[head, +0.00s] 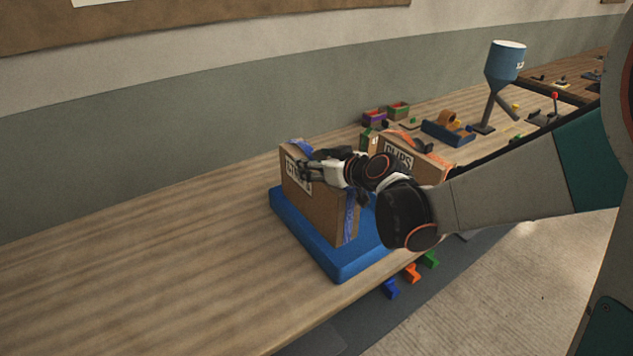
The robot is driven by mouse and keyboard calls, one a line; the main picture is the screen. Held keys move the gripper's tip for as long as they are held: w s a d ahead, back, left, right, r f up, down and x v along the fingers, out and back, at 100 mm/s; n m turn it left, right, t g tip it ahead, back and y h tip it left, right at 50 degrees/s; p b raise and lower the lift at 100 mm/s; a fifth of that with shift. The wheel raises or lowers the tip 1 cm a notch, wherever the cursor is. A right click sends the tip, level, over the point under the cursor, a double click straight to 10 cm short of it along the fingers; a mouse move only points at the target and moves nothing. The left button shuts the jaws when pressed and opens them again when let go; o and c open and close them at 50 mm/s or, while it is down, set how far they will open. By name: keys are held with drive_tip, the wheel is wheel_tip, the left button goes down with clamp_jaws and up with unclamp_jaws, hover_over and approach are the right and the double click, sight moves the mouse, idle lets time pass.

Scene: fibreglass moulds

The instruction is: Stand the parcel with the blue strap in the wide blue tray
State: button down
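The brown parcel with the blue strap (318,207) stands upright on the wide blue tray (331,262), with printed letters on its face. The strap shows at its top and down its right end. My gripper (306,170) is at the top of the parcel, its dark fingers in front of the lettering. I cannot tell whether the fingers are closed on the parcel or only beside it. My wrist and arm hide the right part of the tray.
Another parcel with an orange strap (427,162) stands behind my wrist. Small bins (398,110), a blue tape holder (447,134) and a blue hopper (505,62) are further back. The bench (130,265) is clear at left. Coloured hooks (411,272) show below its front edge.

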wheel_tip(320, 180, down, 6)
drive_tip(key=shift+f+b, duration=0.2)
drive_tip(key=shift+b, duration=0.9)
drive_tip(key=c, duration=0.5)
unclamp_jaws()
drive_tip(key=shift+f, duration=0.15)
